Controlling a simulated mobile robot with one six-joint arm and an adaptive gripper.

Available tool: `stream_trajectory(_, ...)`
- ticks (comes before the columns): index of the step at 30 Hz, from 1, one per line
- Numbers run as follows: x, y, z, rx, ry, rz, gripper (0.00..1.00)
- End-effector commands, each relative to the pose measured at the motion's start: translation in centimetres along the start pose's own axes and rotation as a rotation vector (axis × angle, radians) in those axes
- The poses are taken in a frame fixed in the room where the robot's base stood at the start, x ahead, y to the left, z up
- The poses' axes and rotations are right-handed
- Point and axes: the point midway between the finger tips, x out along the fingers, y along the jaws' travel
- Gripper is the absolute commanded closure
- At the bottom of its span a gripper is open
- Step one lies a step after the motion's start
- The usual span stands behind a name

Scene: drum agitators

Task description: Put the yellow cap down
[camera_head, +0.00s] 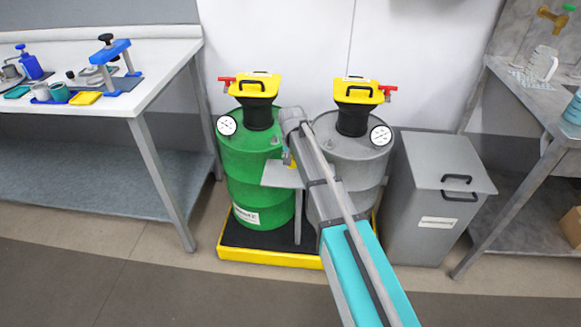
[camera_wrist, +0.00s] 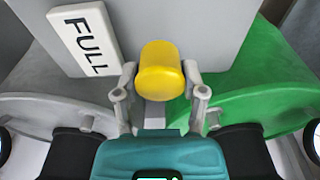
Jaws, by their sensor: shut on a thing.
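The yellow cap (camera_wrist: 160,72) is between the two fingers of my gripper (camera_wrist: 159,92) in the wrist view. The fingers are shut on its sides. A flat grey plate (camera_wrist: 160,22) lies beyond the cap; I cannot tell whether the cap touches it. In the head view the small grey plate (camera_head: 281,175) stands on a thin post between the drums, and a bit of yellow shows at its right side. My arm hides most of the gripper there.
A green drum (camera_head: 258,165) and a grey drum (camera_head: 350,150), both with yellow-topped black funnels, flank the plate on a yellow-edged tray (camera_head: 262,255). A grey bin (camera_head: 435,215) stands right; a white table (camera_head: 165,72) stands left.

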Motion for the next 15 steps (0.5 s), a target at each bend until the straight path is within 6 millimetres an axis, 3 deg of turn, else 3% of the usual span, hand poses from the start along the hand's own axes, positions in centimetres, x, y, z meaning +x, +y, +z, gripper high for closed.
stream_trajectory(6,1.6,-0.5,-0.7,0.0,0.0,0.0,0.69)
stream_trajectory(15,3.8,-0.4,-0.2,-0.001,0.0,0.0,0.69)
